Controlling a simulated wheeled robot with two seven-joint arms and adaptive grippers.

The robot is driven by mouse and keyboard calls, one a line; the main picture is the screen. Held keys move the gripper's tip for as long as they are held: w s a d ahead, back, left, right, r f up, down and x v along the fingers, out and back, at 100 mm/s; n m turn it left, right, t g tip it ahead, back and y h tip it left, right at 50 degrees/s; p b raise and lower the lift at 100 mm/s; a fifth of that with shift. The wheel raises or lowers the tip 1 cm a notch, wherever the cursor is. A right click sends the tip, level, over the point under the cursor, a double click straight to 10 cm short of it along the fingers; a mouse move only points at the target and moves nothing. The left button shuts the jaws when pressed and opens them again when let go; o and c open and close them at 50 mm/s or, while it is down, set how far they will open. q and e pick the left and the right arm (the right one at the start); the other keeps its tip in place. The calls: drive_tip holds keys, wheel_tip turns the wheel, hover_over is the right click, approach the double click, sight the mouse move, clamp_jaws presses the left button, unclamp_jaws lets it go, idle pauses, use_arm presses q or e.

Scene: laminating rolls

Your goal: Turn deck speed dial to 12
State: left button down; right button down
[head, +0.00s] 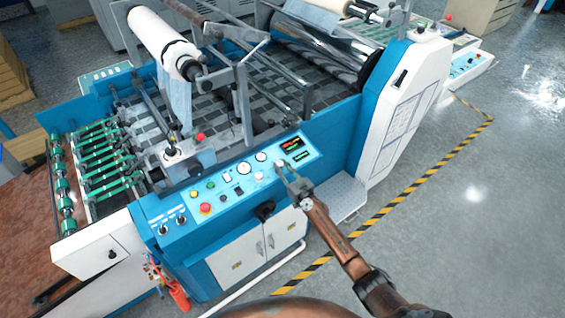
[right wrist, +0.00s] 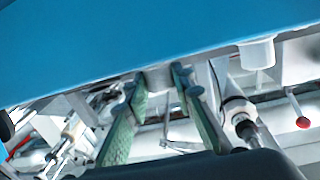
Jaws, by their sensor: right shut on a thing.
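The blue control panel (head: 222,192) runs along the near side of the laminating machine. My right gripper (head: 283,168) reaches its right end from below, under two dark displays with red and green digits (head: 292,143). In the right wrist view its two greenish fingers (right wrist: 162,88) close on a small grey piece (right wrist: 158,77) against the blue face; I take this to be the deck speed dial. The fingers cover most of it, so its pointer and marks cannot be read. The display digits are too small to read. My left gripper is not in view.
White round gauges (head: 244,168), small buttons and a red emergency stop (head: 206,209) lie left of my gripper on the panel. A black knob (head: 264,210) sits on the front face below. The grey floor (head: 440,230) at right is clear, with yellow-black tape (head: 395,208).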

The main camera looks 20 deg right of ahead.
drive_tip(key=m+h+p, duration=0.1)
drive_tip(key=h+p, duration=0.1)
drive_tip(key=m+h+p, duration=0.2)
drive_tip(key=a+m+h+p, duration=0.1)
drive_tip(key=m+h+p, duration=0.1)
drive_tip(key=shift+r+p, duration=0.25)
drive_tip(key=shift+p, duration=0.15)
drive_tip(key=shift+a+m+h, duration=0.15)
drive_tip(key=shift+m+h, duration=0.45)
drive_tip(key=shift+h, duration=0.2)
drive_tip(key=shift+f+m+g+h, duration=0.25)
drive_tip(key=shift+m+g+h, duration=0.15)
drive_tip(key=shift+m+h, duration=0.55)
drive_tip(key=shift+w+m+g+h+b, duration=0.1)
drive_tip(key=shift+m+g+h+b, duration=0.8)
drive_tip(key=shift+m+h, duration=0.8)
drive_tip(key=shift+h, duration=0.35)
drive_tip(key=shift+r, duration=0.1)
drive_tip(key=c, duration=1.6)
unclamp_jaws()
